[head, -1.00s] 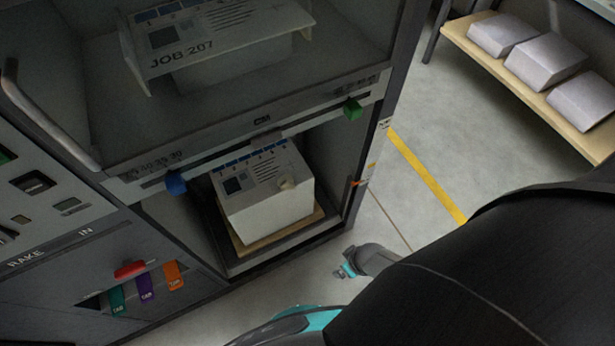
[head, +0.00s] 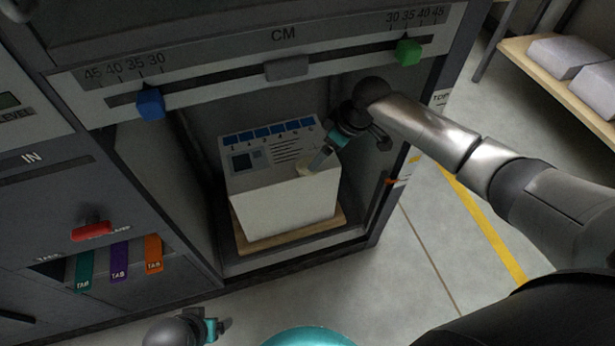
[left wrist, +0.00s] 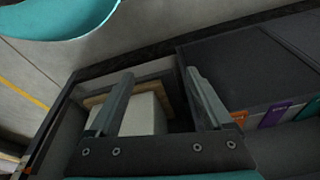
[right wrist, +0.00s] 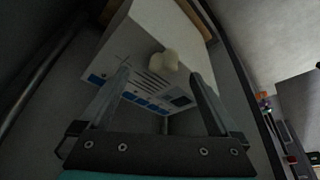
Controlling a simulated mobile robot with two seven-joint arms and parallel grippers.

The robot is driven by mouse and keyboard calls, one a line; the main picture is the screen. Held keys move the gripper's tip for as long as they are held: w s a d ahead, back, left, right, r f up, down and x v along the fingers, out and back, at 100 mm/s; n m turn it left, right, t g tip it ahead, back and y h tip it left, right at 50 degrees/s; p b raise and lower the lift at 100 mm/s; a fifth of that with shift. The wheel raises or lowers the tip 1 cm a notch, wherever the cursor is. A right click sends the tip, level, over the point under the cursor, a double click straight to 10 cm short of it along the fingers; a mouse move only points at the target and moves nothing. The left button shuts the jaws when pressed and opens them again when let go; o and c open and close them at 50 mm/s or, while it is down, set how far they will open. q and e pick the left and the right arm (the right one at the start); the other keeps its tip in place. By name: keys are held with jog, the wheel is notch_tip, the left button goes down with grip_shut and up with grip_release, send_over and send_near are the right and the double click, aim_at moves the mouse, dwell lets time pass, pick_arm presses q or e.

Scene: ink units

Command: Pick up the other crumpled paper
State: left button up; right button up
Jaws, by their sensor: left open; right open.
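A small cream crumpled paper (head: 304,168) lies on the right part of the printed top of a white paper stack (head: 285,205). In the right wrist view the crumpled paper (right wrist: 163,60) shows just beyond and between my open fingertips. My right gripper (head: 318,160) reaches into the bay from the right, and its tips are close to the paper and partly cover it. The right wrist view shows the right gripper (right wrist: 158,75) empty. I cannot tell whether it touches the paper. My left gripper (head: 218,328) is low at the front, away from the stack, and is open and empty in the left wrist view (left wrist: 160,82).
The stack stands on a wooden board (head: 290,236) inside a dark bay. A rail with a blue slider (head: 150,103) and a green slider (head: 408,52) crosses above. Coloured tabs (head: 120,260) hang at left. A shelf with wrapped packs (head: 560,55) stands at right.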

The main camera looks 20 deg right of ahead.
aim_at(301, 165)
jog(key=b+x, duration=0.2)
jog(key=x, duration=0.1)
jog(key=a+b+x, duration=0.1)
jog(key=b+x, duration=0.2)
jog(key=shift+w+a+f, duration=0.1)
jog(key=shift+a+f, duration=0.05)
jog(key=shift+f, duration=0.1)
pick_arm(q)
notch_tip(301, 165, up, 11)
jog(key=w+t, duration=0.1)
jog(key=w, duration=0.1)
jog(key=shift+d+t, duration=0.15)
jog(key=shift+t, duration=0.25)
pick_arm(e)
jog(key=shift+w+a+f, duration=0.1)
jog(key=shift+f, duration=0.1)
jog(key=c, duration=1.5)
jog(key=shift+o, duration=0.2)
